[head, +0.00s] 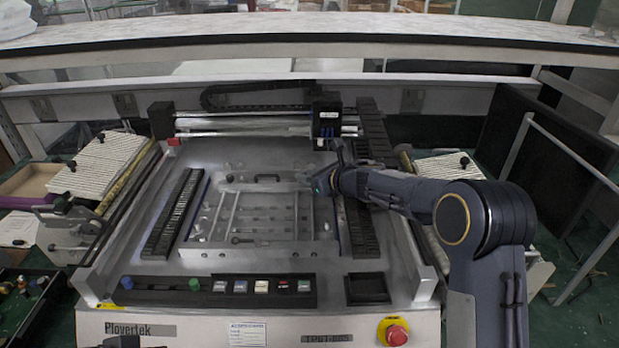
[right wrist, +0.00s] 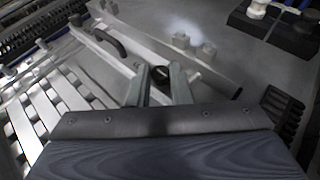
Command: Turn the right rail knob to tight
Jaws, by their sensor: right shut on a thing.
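My right gripper (head: 312,182) reaches in from the right over the back right part of the metal fixture plate (head: 222,257). In the right wrist view its two grey fingers (right wrist: 160,84) are shut on a small dark knob (right wrist: 159,95). Only part of the knob shows between the fingers; in the head view the gripper hides it. A long pale rail (right wrist: 197,62) runs beside the fingers. The rails and bars of the fixture also show in the head view, in front of the gripper. My left gripper is not in view.
A black curved handle (right wrist: 109,43) lies close to the gripper. A black printer-like head (head: 326,118) and cable chain stand behind. A row of buttons (head: 262,286) and a red emergency stop (head: 397,334) are at the front. Black ribbed strips (head: 174,213) flank the plate.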

